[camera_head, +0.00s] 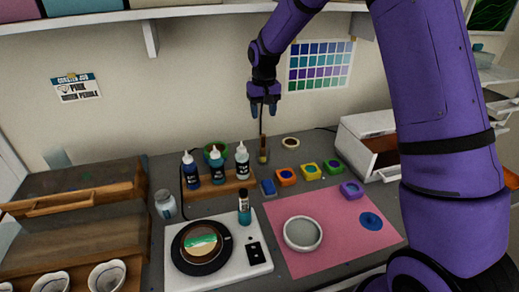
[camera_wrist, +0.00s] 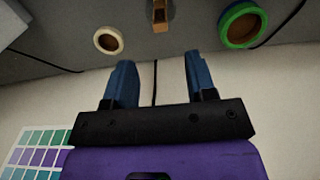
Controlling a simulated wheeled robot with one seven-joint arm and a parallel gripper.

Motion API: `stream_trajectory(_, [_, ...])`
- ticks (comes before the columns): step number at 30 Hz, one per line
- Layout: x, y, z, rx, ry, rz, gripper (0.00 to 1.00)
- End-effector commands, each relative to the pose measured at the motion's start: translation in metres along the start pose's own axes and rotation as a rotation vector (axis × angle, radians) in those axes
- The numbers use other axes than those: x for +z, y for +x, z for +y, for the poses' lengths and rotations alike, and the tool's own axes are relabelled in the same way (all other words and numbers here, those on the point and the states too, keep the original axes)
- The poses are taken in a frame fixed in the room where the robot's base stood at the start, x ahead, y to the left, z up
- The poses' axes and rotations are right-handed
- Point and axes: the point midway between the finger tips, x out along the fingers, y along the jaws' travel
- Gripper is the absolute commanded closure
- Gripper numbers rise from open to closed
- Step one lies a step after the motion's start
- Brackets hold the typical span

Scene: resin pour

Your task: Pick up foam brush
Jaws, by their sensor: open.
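What looks like the foam brush (camera_head: 263,150), a slim brown, wooden-looking piece, is at the back of the bench near the wall. In the wrist view its wooden part (camera_wrist: 161,14) shows at the top edge, partly cut off, roughly in line with the gap between my fingers. Whether it stands or lies is hard to tell. My gripper (camera_head: 263,106) hangs above it, apart from it. In the wrist view my gripper (camera_wrist: 157,60) has its two blue fingers spread with nothing between them.
A cream ring (camera_head: 291,142) lies right of the brush, a green ring (camera_head: 216,149) left. Dropper bottles (camera_head: 242,160) stand on a wooden rack at left. Small colored pots (camera_head: 286,177) sit in front. A white box (camera_head: 365,143) stands at right. A dark cable runs nearby.

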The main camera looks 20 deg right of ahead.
Motion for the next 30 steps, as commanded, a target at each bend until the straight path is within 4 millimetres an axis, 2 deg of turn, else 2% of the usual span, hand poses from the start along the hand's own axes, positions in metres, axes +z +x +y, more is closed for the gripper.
stream_trajectory(12, [-0.004,0.051,-0.002,0.0,0.0,-0.01,0.49])
stream_trajectory(23, [-0.002,0.074,-0.001,-0.001,0.0,-0.009,0.49])
stream_trajectory(30, [0.001,0.107,0.0,-0.001,0.0,-0.01,0.49])
